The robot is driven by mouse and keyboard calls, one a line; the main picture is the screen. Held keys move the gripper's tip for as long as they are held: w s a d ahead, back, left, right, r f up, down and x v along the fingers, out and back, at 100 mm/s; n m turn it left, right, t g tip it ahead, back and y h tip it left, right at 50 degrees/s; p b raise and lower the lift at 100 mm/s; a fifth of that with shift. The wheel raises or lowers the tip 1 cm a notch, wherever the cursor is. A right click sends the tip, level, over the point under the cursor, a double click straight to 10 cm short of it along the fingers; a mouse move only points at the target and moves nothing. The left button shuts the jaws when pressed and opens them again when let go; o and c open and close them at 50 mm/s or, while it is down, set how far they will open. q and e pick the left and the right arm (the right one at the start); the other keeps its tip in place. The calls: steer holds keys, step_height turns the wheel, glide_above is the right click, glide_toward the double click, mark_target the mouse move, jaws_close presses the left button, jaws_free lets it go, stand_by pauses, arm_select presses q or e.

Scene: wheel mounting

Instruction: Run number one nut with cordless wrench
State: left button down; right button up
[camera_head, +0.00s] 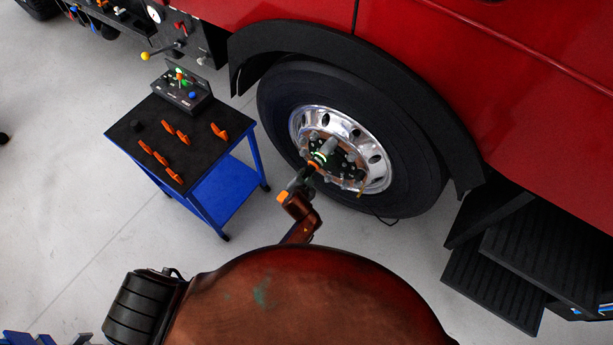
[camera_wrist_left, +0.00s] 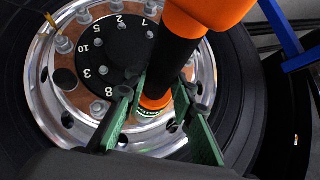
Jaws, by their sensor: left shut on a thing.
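The cordless wrench (camera_head: 320,158) has orange, black and green parts and is in front of the wheel hub. In the left wrist view the wrench (camera_wrist_left: 205,18) has a wide orange body and a black neck. My left gripper (camera_head: 304,180) is shut on the wrench; its green fingers (camera_wrist_left: 165,90) lie on both sides of the neck. The wheel (camera_head: 345,125) has a chrome rim, a copper-coloured ring of nuts and a black numbered plate (camera_wrist_left: 122,48). I cannot tell whether the wrench touches nut one. My right gripper is not in view.
A blue-legged cart (camera_head: 120,128) with a black top holds several orange pieces and a small control box (camera_head: 182,92). The red truck body and black fender (camera_head: 400,75) surround the wheel. Black steps (camera_head: 500,285) stand at the right.

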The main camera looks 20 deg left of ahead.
arm_select(q)
steer(key=shift+w+d+r, duration=0.1)
steer(key=shift+d+r, duration=0.05)
steer(key=shift+r, duration=0.25)
steer(key=shift+s+a+p, duration=0.2)
steer(key=shift+s+p, duration=0.2)
steer(key=shift+s, duration=0.1)
steer(key=shift+s+a+p, duration=0.15)
steer(key=shift+s+p, duration=0.2)
steer(key=shift+s, duration=0.1)
steer(key=shift+s+a, duration=0.1)
steer(key=shift+s, duration=0.25)
steer(key=shift+s+a+f, duration=0.1)
steer(key=shift+s, duration=0.05)
steer(key=shift+s+a+p, duration=0.35)
steer(key=shift+s+p, duration=0.35)
steer(key=shift+s, duration=0.15)
steer(key=shift+s+a+p, duration=0.3)
steer(key=shift+s+p, duration=0.05)
steer(key=shift+s, duration=0.4)
steer(key=shift+s+a+p, duration=0.25)
steer(key=shift+s+p, duration=0.05)
steer(key=shift+s, duration=0.45)
